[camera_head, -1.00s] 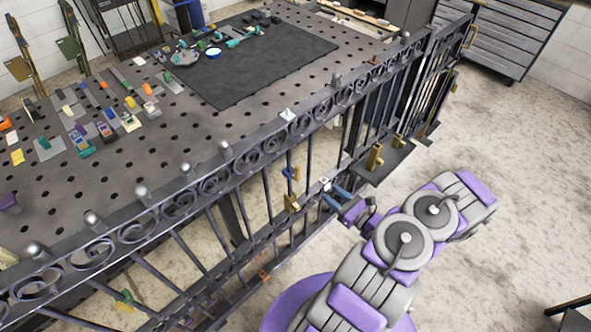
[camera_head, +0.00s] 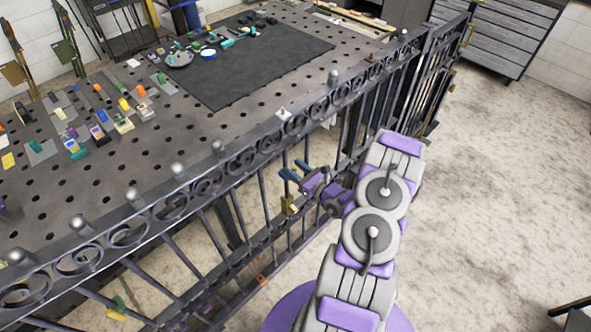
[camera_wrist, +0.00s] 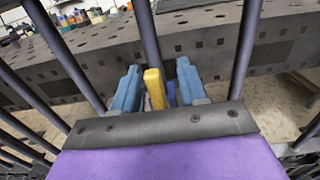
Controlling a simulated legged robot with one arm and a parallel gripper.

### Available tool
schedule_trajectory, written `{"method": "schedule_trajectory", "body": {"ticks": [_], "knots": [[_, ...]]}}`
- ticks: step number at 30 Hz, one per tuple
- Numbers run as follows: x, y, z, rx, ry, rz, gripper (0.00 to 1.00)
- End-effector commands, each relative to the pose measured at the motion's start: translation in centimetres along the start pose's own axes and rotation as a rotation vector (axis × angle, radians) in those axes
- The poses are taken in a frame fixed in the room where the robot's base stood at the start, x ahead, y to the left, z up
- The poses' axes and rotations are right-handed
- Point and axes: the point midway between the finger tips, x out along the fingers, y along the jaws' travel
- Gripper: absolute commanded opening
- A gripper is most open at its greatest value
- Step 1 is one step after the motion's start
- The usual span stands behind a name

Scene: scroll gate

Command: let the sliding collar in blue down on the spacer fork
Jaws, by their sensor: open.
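The wrist view shows my gripper (camera_wrist: 157,85) open, its two blue-grey fingers on either side of a yellow tab (camera_wrist: 155,89). A little blue of what looks like the sliding collar (camera_wrist: 171,93) shows behind the tab, in front of a dark upright bar. Gaps show between tab and fingers. In the head view my gripper (camera_head: 293,173) is at the gate bars and covers most or all of the collar. A brass piece, likely the spacer fork (camera_head: 289,205), sits on the bars just below my fingers. The fork cannot be made out in the wrist view.
The dark gate (camera_head: 225,148) with scrollwork and upright bars runs diagonally across. Bars flank my gripper closely. Behind it a perforated table (camera_head: 185,135) holds a dark mat (camera_head: 265,65) and several small parts. Open floor (camera_head: 500,190) lies at the right.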

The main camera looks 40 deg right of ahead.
Motion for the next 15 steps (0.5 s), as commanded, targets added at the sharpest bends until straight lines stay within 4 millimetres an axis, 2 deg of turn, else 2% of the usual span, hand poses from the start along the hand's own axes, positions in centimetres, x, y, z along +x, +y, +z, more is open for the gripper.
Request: {"method": "schedule_trajectory", "body": {"ticks": [10,15], "knots": [[0.38,0.00,0.04,0.001,0.000,0.000,0.43],[0.36,-0.17,-0.03,0.003,0.000,0.000,0.26]]}}
